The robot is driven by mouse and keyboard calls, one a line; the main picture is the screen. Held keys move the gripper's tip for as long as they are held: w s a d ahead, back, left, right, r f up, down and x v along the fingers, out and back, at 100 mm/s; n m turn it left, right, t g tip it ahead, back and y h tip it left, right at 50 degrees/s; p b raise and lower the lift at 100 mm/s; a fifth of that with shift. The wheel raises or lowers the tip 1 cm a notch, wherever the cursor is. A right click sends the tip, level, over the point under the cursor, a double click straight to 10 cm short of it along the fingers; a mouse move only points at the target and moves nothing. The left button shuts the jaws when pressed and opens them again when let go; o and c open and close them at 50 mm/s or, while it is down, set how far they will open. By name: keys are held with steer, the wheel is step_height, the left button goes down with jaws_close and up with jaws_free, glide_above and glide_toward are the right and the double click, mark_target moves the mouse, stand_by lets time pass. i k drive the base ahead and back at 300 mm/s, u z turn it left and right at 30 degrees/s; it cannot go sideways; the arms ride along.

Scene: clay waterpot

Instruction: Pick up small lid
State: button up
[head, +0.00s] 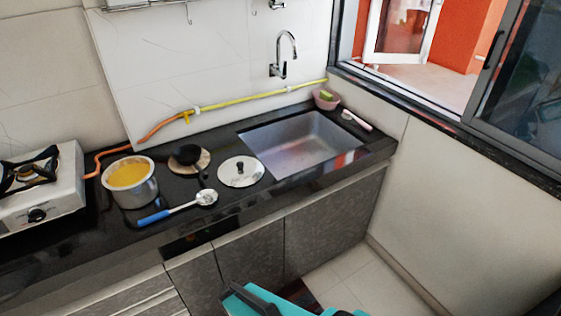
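A small round silver lid (241,171) with a dark knob on top lies flat on the black counter (200,232). It is just left of the sink, and nothing covers it. My gripper cannot be made out in the head view. Only teal and black parts of my own body show at the bottom edge, well below and apart from the lid.
A metal pot (132,190) with yellow contents stands left of the lid. A ladle (178,207) with a blue handle lies in front. A dark utensil (187,154) rests on a round tan board (203,161). The sink (300,145) is right, the stove (40,195) far left.

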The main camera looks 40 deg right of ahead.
mark_target(242, 171)
steer(key=z, duration=0.75)
steer(key=k, duration=1.05)
steer(key=i, duration=0.9)
